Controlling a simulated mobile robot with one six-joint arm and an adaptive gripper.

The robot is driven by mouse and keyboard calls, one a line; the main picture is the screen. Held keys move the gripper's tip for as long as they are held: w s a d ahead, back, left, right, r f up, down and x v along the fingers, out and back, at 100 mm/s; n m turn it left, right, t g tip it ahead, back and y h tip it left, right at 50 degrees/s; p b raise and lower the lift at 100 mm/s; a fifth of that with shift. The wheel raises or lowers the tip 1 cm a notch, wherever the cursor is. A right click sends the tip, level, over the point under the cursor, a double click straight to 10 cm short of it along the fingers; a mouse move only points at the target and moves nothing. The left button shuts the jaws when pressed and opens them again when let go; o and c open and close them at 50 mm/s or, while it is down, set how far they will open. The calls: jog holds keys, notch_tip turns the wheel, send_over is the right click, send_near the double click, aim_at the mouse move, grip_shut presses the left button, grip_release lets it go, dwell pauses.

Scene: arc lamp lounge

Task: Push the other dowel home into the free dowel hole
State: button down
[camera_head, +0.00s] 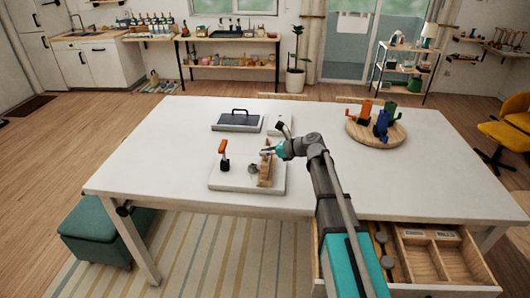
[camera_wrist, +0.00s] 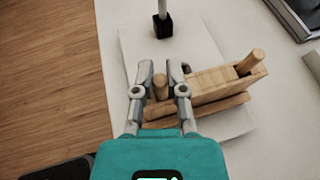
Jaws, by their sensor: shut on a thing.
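A light wooden block (camera_wrist: 215,84) stands on a white board (camera_head: 225,184) on the table. One dowel (camera_wrist: 252,60) stands up from the block's right end in the wrist view, tilted in the picture. The other dowel (camera_wrist: 160,86) is between the fingers of my gripper (camera_wrist: 161,76), at the block's left end. My gripper is shut on this dowel. Whether its lower end is in the hole cannot be told. In the head view my gripper (camera_head: 267,152) is at the wooden block (camera_head: 265,172), and the dowels are too small to make out.
An orange-handled tool (camera_head: 223,150) stands in a black holder on the board's left; the holder (camera_wrist: 162,27) shows beyond the fingers. A small grey item (camera_head: 252,168) lies beside the block. A dark tray (camera_head: 237,122) and a round wooden board (camera_head: 358,132) stand farther back. The table's left side is clear.

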jog(key=shift+f, duration=0.25)
jog(key=c, duration=0.6)
grip_release()
jog(key=shift+r, duration=0.2)
notch_tip(320, 180, up, 8)
jog(key=p, duration=0.8)
jog(key=shift+r+p, duration=0.25)
jog(key=shift+p, duration=0.05)
dwell(0.4)
jog(key=s+d+f+n+g+h, duration=0.1)
jog(key=s+d+f+n+h, duration=0.3)
jog(key=s+d+n, duration=0.3)
jog(key=s+d+f+n+g+h, duration=0.1)
jog(key=s+d+f+n+h, duration=0.3)
jog(key=s+d+n, duration=0.3)
jog(key=s+d+f+n+g+h, duration=0.2)
jog(key=s+d+f+n+h, duration=0.2)
jog(key=s+d+n, duration=0.3)
jog(key=shift+s+d+n+h, duration=0.3)
jog(key=shift+s+d+h, duration=0.25)
jog(key=shift+s, duration=2)
